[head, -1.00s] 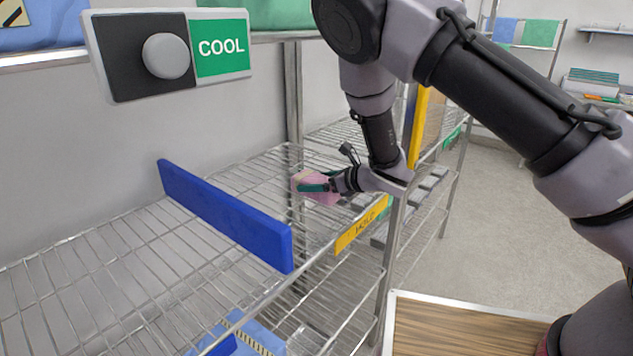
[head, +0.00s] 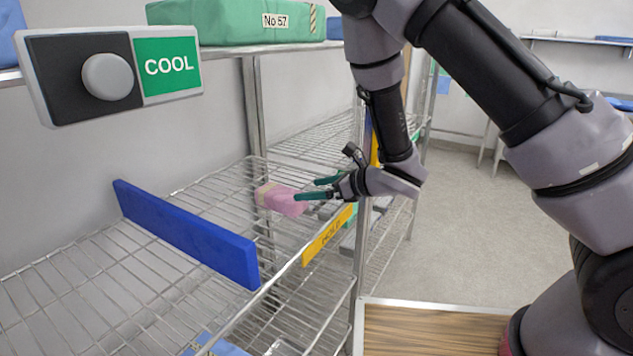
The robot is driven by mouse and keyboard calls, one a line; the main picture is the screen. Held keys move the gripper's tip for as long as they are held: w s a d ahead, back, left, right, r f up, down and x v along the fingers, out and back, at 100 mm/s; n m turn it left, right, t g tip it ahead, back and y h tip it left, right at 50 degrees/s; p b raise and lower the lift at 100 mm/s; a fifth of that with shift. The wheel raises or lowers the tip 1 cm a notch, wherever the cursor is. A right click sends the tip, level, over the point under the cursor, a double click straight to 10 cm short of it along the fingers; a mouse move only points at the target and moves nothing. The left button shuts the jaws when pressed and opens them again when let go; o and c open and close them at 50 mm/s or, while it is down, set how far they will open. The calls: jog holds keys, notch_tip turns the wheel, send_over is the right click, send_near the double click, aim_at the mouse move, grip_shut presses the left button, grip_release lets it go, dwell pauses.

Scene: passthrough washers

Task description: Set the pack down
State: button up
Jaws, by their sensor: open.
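The pack is a small pink block with a pale band (head: 283,199). It rests on the wire shelf (head: 75,262), to the right of the blue divider, behind the yellow HOLD label. My gripper (head: 308,188) is just right of the pack, its two green fingers spread open and pointing at it. The near finger's tip is close to the pack's right end; I cannot tell whether it touches. Nothing is held between the fingers.
A blue divider (head: 186,233) stands on the shelf. The yellow HOLD label (head: 328,236) is on the front edge, near an upright post. A COOL sign with a knob (head: 113,76) hangs above. A green pack (head: 237,22) lies on the upper shelf. A wood-topped surface (head: 430,330) is below right.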

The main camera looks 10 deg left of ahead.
jog(key=shift+d+r, duration=0.1)
jog(key=shift+d, duration=0.05)
jog(key=w+d+r+m+t+h, duration=0.3)
jog(key=w+d+r+m, duration=0.3)
jog(key=d+m, duration=0.3)
jog(key=w+d+r+m+t+h, duration=0.3)
jog(key=w+d+r+m, duration=0.35)
jog(key=m, duration=0.35)
jog(key=s+d+r+m+h, duration=0.35)
jog(key=d+r+m, duration=0.45)
jog(key=d+m, duration=0.45)
jog(key=s+d+r+m+g, duration=0.1)
jog(key=s+d+r+m, duration=0.1)
jog(key=s+m, duration=0.5)
jog(key=s+d+r+m+g, duration=0.1)
jog(key=s+d+r+m, duration=0.2)
jog(key=s+m, duration=0.4)
jog(key=s+d+r+m+g, duration=0.1)
jog(key=s+d+r+m, duration=0.2)
jog(key=s+m, duration=0.5)
jog(key=shift+s+r+g+h, duration=0.15)
jog(key=shift+s+g+h, duration=0.3)
jog(key=shift+s, duration=0.3)
